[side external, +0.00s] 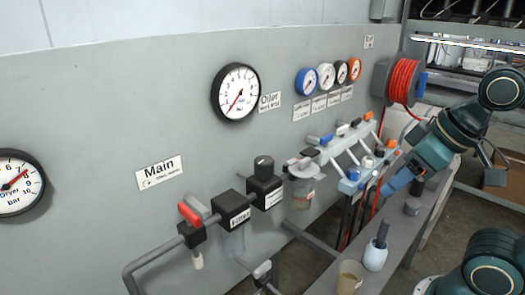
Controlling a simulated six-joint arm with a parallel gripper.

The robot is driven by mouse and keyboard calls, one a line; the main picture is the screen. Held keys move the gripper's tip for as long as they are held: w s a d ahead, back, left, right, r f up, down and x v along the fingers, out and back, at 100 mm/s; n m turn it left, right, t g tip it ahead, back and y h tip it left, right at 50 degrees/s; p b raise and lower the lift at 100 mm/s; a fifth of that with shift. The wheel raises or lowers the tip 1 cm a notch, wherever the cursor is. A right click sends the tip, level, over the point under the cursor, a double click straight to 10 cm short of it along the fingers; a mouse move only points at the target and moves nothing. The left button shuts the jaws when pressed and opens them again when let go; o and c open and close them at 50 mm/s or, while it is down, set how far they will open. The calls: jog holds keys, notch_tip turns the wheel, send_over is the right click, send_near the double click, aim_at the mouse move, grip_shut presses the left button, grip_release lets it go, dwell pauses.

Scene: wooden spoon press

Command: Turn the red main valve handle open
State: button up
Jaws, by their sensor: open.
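The red main valve handle (189,214) sits on a black valve block (192,235) at the lower middle left, below and right of the "Main" label (160,172). It slants down to the right in the picture, with a grey lever-like part just beside it. The valve joins a grey pipe (150,262) at its left. My gripper (386,188) is at the right, by the manifold, far from the red handle and not touching it. It is open, though its fingertips are small and hard to make out, and nothing shows between them.
A black filter block (233,209) and a regulator block (264,190) stand right of the valve. A manifold (345,155) with several coloured levers lies between the handle and my gripper. Cups (375,256) stand on the grey ledge. Gauges (236,92) and a red hose reel (402,80) hang on the panel.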

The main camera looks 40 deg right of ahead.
jog(key=shift+w+r, duration=0.1)
jog(key=shift+r, duration=0.05)
jog(key=c, duration=0.3)
jog(key=w+a+r+g, duration=0.1)
jog(key=w+a+r, duration=0.4)
jog(key=w, duration=0.3)
jog(key=w+a+r+g, duration=0.2)
jog(key=w+a+r, duration=0.25)
jog(key=w, duration=0.35)
jog(key=shift+c, duration=0.2)
jog(key=g, duration=0.3)
send_over(188, 210)
notch_tip(188, 210, down, 4)
jog(key=shift+r, duration=0.25)
jog(key=shift+f, duration=0.15)
jog(key=shift+f, duration=6.75)
